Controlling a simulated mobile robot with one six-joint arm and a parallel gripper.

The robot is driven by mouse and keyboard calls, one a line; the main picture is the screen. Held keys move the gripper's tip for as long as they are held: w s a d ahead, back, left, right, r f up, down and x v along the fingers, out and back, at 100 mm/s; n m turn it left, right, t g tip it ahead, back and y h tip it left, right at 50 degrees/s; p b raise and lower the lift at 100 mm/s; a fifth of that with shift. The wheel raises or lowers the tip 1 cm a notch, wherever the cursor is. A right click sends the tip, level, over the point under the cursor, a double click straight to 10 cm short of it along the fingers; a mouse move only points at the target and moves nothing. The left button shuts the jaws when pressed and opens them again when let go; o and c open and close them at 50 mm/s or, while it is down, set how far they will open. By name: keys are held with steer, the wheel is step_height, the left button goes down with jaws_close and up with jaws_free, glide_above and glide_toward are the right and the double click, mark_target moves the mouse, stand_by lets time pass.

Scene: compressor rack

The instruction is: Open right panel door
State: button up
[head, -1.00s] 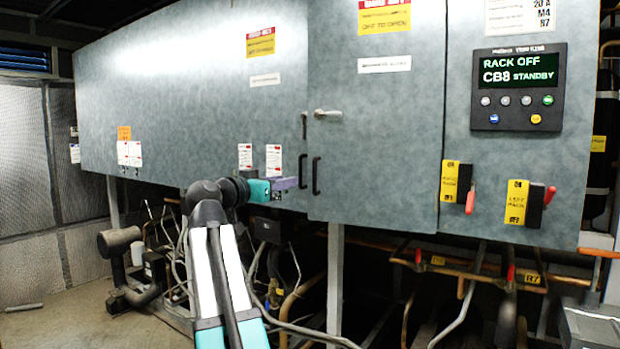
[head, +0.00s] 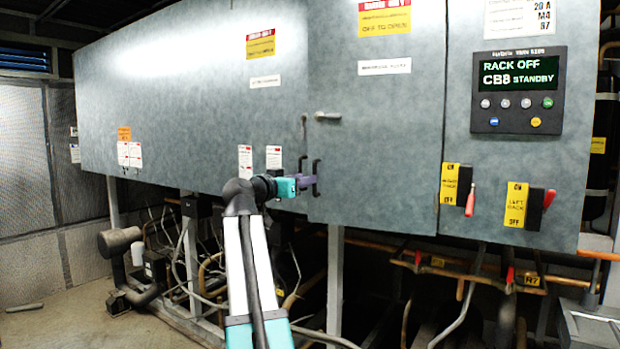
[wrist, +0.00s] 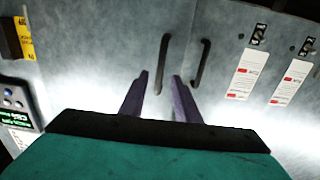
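The right panel door (head: 385,170) is a grey metal door with a black bar handle (head: 316,178) low on its left edge and a horizontal silver latch lever (head: 328,116) above. My gripper (head: 310,184), with purple fingers, is at that handle. In the wrist view, my gripper (wrist: 160,76) is open, its fingers apart on either side of the lower end of the right door's handle (wrist: 163,62). I cannot tell whether either finger touches it. The neighbouring door's handle (wrist: 201,62) stands outside the fingers. The door looks closed.
The left door (head: 190,90) adjoins, with its latch (head: 304,126) hanging vertical. A control panel (head: 518,90) reads "RACK OFF, CB8 STANDBY". Two red-handled switches (head: 470,200) are at the right. Pipes and cables (head: 470,262) run below the cabinet.

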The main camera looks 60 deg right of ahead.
steer(key=shift+d, duration=2.2)
jaws_close()
steer(key=shift+a, duration=0.1)
